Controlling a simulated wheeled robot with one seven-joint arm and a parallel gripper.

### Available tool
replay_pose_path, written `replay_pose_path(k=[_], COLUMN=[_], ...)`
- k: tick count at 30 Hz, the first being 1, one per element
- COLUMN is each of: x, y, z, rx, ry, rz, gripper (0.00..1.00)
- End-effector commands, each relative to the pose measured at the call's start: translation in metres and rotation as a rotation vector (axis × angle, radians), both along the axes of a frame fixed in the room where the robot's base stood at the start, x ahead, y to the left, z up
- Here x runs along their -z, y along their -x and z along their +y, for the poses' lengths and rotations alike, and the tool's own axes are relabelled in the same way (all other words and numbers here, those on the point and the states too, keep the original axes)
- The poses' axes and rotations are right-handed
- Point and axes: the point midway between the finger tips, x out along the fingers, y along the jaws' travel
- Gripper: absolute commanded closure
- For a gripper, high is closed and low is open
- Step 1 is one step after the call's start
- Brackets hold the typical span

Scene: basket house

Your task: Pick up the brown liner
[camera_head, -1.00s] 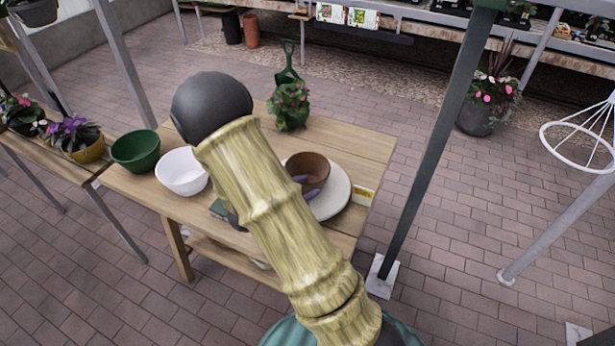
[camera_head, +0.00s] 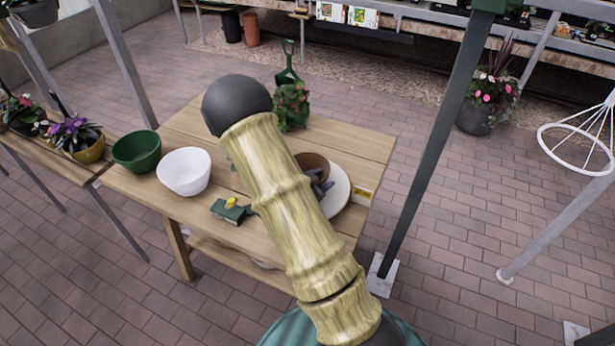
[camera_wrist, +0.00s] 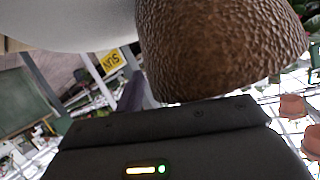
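The brown liner (camera_head: 312,160) is a small round bowl on the white round plate (camera_head: 341,196) at the table's right side, partly hidden behind my arm. In the wrist view, where the scene looks upside down, its rough brown side (camera_wrist: 215,50) fills the upper middle, and the pale plate (camera_wrist: 70,22) is at the upper left. My gripper (camera_head: 321,184) has purple-grey fingers at the liner's near side. One finger shows beside the liner in the wrist view. The other is not clear there, so I cannot tell the opening or whether it touches.
A green bowl (camera_head: 136,151) and a white bowl (camera_head: 184,171) stand on the wooden table's left. A small green object with a yellow part (camera_head: 231,209) lies near the front edge. A potted plant (camera_head: 291,106) stands at the back. A dark post (camera_head: 437,150) rises right of the table.

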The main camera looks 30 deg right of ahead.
Motion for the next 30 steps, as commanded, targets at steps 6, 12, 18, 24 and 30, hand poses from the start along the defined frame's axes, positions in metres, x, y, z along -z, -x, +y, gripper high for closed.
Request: replay_pose_path(k=[6, 12, 18, 24, 30], x=[0.0001, 0.0000, -0.0001, 0.0000, -0.0014], y=[-0.0002, -0.0002, -0.0001, 0.0000, -0.0001], z=[0.0005, 0.0006, 0.0007, 0.0007, 0.0007], rx=[-0.001, -0.001, -0.001, -0.001, -0.001], ry=[0.000, 0.000, -0.001, 0.000, 0.000], rz=[0.000, 0.000, 0.000, 0.000, -0.001], gripper=[0.62, 0.62, 0.92, 1.00, 1.00])
